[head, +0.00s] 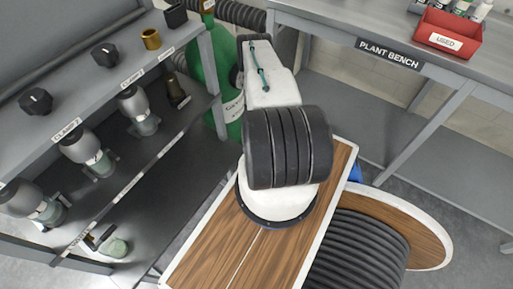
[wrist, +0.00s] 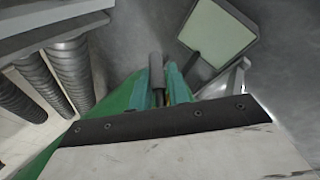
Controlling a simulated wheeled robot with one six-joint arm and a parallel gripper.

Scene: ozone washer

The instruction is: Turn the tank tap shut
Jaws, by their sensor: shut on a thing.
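The green tank (head: 203,82) stands on the floor behind the left shelf, partly hidden by my arm in the head view. In the wrist view its green side (wrist: 118,100) lies below and left of my fingers. My gripper (wrist: 160,88) has teal fingers, closed around a slim grey bar (wrist: 156,68) that sticks out between them, which looks like the tap's handle. A small brownish part shows below the bar between the fingers. The tap's body is mostly hidden, and I cannot tell its angle. The grip is not clearly visible in the head view.
A grey shelf (head: 75,95) with black knobs and grey fittings is on the left. The plant bench (head: 335,20) carries a red bin (head: 447,35) at right. Ribbed hoses (wrist: 70,70) are close by on the left in the wrist view. A pale panel (wrist: 218,35) is upper right.

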